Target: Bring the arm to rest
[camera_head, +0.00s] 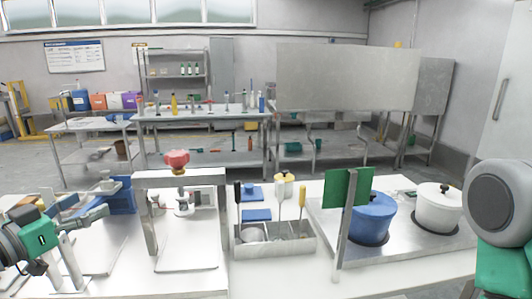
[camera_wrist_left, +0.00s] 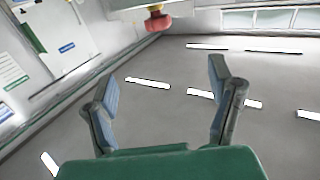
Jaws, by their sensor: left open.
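My left gripper (camera_head: 92,218) is at the lower left of the head view, left of the metal stand (camera_head: 150,240) with the red knob (camera_head: 177,158). In the left wrist view its two fingers (camera_wrist_left: 163,98) are spread apart with nothing between them. The red knob also shows at the top of that view (camera_wrist_left: 158,20), beyond the fingers and apart from them. My right arm shows only as a grey and green link at the right edge of the head view. The right gripper is out of view.
A metal tray (camera_head: 275,245) with upright tools stands mid-table. A blue pot (camera_head: 370,220) and a white pot (camera_head: 437,212) sit at right, by a green panel (camera_head: 338,188) on a post. A blue block (camera_head: 120,197) is near my left gripper. Farther benches stand behind.

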